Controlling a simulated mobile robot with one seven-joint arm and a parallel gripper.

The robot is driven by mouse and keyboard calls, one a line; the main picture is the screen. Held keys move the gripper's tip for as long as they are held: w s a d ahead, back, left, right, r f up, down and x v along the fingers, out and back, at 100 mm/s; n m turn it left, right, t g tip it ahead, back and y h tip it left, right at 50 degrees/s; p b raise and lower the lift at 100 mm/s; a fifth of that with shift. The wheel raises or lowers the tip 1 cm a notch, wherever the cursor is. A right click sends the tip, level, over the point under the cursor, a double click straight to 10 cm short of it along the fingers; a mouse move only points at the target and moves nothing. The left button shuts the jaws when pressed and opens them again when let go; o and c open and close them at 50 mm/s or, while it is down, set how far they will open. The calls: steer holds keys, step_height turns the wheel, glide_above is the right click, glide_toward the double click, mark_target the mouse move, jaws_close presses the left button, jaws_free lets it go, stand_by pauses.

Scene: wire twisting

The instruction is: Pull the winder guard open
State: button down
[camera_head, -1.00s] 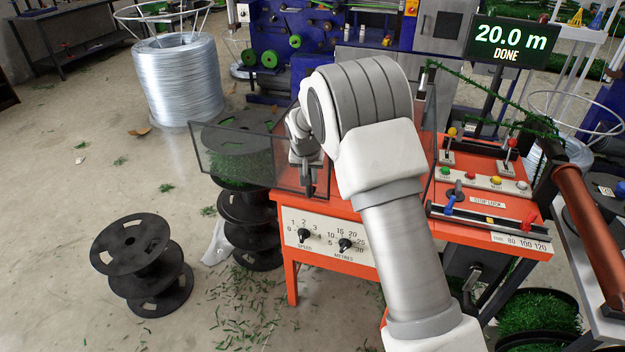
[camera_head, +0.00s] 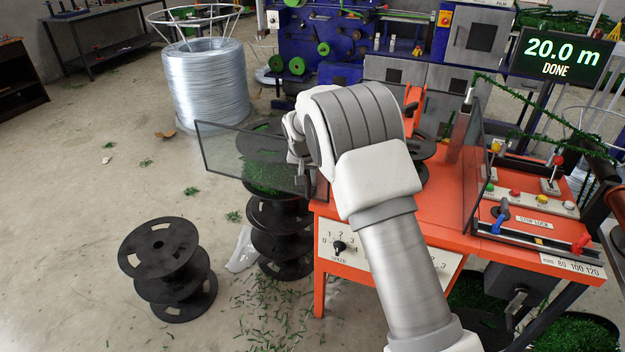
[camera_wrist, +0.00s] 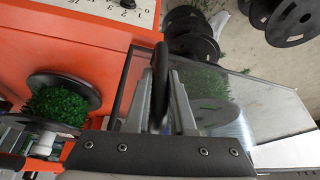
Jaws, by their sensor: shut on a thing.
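The winder guard is a clear panel with a dark frame (camera_head: 225,150). In the head view it reaches out to the left past the orange winder table (camera_head: 440,205). In the wrist view the clear panel (camera_wrist: 262,100) lies to the right of the table. My gripper (camera_wrist: 160,90) is shut on the guard's dark upright handle (camera_wrist: 160,70), which stands between the two fingers. In the head view my gripper (camera_head: 303,172) is at the panel's right part, partly hidden by my arm. A reel with green winding (camera_wrist: 60,103) shows uncovered in the wrist view.
Stacked black spools (camera_head: 280,235) stand just below the panel, and more spools (camera_head: 165,265) stand on the floor to the left. A wire coil (camera_head: 208,85) is behind. Another clear panel (camera_head: 474,165) stands upright by the controls.

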steer(key=shift+w+a, duration=0.1)
steer(key=shift+a, duration=0.1)
steer(key=c, duration=0.8)
jaws_free()
steer(key=shift+o, duration=0.2)
steer(key=v, duration=1.7)
steer(key=shift+r+p, duration=0.2)
steer(key=shift+p, duration=0.25)
